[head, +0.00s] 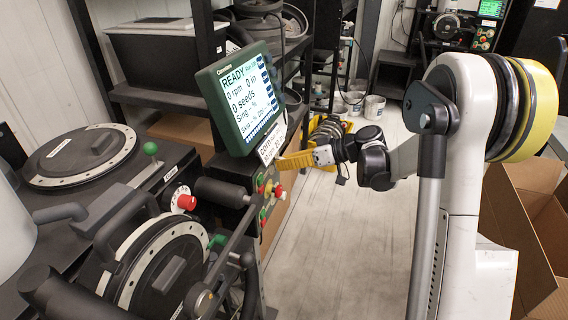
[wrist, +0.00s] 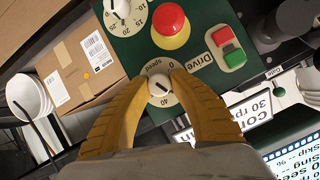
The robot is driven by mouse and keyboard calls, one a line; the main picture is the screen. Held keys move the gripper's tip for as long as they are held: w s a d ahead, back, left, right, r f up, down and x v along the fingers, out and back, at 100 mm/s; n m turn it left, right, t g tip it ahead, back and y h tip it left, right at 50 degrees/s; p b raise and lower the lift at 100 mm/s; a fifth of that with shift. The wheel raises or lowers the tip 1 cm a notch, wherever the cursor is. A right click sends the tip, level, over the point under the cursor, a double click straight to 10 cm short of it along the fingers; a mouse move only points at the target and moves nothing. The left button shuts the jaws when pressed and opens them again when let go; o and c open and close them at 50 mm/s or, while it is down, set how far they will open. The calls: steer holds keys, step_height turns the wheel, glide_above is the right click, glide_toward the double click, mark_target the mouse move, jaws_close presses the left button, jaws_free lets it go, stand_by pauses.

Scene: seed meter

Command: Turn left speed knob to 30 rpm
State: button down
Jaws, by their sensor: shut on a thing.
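My gripper (wrist: 160,84) has its yellow fingers shut on the sides of a cream-white speed knob (wrist: 160,91) on the dark green control panel (wrist: 205,85). The knob's dial is marked "speed", with "0" and "40" readable; a dark pointer line shows on its face. The exact setting is hard to read. In the head view, my gripper (head: 287,162) reaches to the panel under the monitor, and the knob is hidden there. The green monitor (head: 243,97) reads READY, 0 rpm and 0 seeds. A label below it (head: 270,146) reads "30 rpm" in the wrist view (wrist: 255,105).
Beside the knob are a red mushroom button (wrist: 171,24), a green-and-red switch (wrist: 229,47) and another white knob (wrist: 120,9). Black seed-meter housings (head: 150,262) stand at left. A cardboard box (head: 520,220) stands at right. The floor between is clear.

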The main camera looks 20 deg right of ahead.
stand_by(0.5)
steer(key=c, duration=1.1)
jaws_free()
steer(key=shift+a+f, duration=0.1)
steer(key=v, duration=1.2)
